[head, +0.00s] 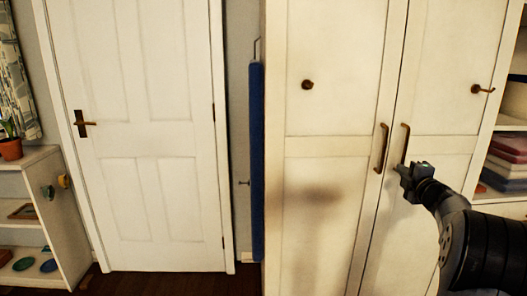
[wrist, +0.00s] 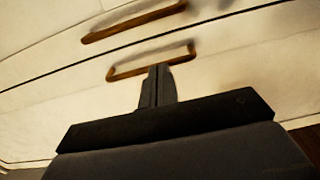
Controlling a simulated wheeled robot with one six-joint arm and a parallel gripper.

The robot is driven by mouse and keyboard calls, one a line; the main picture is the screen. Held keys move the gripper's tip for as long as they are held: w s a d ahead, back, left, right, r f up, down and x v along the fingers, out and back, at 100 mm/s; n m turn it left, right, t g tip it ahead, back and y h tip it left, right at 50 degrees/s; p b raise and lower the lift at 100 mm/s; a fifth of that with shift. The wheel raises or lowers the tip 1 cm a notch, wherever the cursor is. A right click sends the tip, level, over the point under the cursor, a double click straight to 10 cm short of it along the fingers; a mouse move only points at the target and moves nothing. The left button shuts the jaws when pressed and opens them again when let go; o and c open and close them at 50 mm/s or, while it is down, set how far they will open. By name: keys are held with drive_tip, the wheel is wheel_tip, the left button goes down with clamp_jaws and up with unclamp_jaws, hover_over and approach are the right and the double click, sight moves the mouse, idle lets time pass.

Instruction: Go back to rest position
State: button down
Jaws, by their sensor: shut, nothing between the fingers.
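My gripper (head: 404,170) is shut and empty, in front of the white wardrobe (head: 330,200). In the head view its tip is just below the lower end of the right door's bar handle (head: 405,143). In the wrist view the shut fingers (wrist: 157,85) point at that handle (wrist: 150,65), with their tips close to it. I cannot tell whether they touch it. The left door's bar handle (head: 382,148) stands beside it across the door gap, and it shows higher up in the wrist view (wrist: 130,22). Both wardrobe doors look closed.
Open shelves with folded cloths (head: 508,165) stand right of the wardrobe, behind my arm. A blue ironing board (head: 257,160) stands left of it. A white door (head: 145,130) is closed at left. A low shelf (head: 50,215) with a potted plant (head: 10,145) is far left.

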drive_tip(key=w+p, duration=0.1)
drive_tip(key=w, duration=0.9)
drive_tip(key=shift+p, duration=0.35)
drive_tip(key=shift+s, duration=0.2)
